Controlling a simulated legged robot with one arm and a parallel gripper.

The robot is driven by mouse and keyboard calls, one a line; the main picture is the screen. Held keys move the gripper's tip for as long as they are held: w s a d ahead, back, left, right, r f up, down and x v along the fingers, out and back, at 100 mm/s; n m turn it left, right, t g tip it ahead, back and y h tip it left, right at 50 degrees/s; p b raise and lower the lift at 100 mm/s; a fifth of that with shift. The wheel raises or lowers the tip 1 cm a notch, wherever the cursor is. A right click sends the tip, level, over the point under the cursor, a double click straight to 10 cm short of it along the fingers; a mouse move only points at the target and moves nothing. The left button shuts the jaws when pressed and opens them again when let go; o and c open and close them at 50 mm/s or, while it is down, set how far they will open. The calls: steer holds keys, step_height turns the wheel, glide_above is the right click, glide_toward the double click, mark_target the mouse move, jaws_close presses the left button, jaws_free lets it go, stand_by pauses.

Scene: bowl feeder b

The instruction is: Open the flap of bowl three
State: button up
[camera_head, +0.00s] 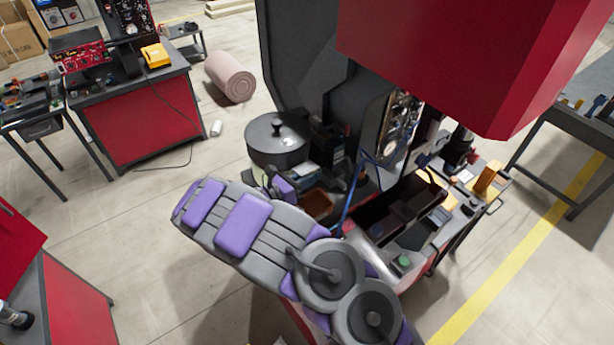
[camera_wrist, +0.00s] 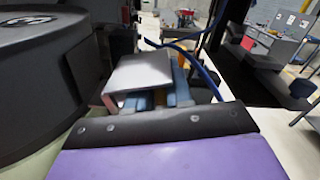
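A round dark feeder bowl (camera_head: 277,150) with a lid and a knob stands left of the machine in the head view. Its dark side and lid (camera_wrist: 45,80) fill the left of the wrist view. My gripper (camera_head: 285,187) is close to the front of this bowl, partly hidden by my arm. In the wrist view a pale grey boxy piece (camera_wrist: 140,73) lies just beyond my purple wrist, with blue parts below it. Whether it belongs to my gripper is unclear. Finger opening cannot be made out.
An orange-brown tray (camera_head: 318,204) is right of my gripper. The red machine housing (camera_head: 440,60) hangs over the right side. Blue cables (camera_head: 350,200) run close by, also in the wrist view (camera_wrist: 195,62). Open floor lies to the left.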

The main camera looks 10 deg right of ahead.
steer(key=o, duration=0.3)
steer(key=shift+w+d+f, duration=0.1)
steer(key=shift+w+d, duration=0.1)
steer(key=shift+s, duration=0.1)
steer(key=shift+a, duration=0.1)
steer(key=shift+s+a, duration=0.15)
steer(key=shift+a, duration=0.4)
steer(key=b+v, duration=0.2)
steer(key=v, duration=1.4)
steer(key=shift+a, duration=0.1)
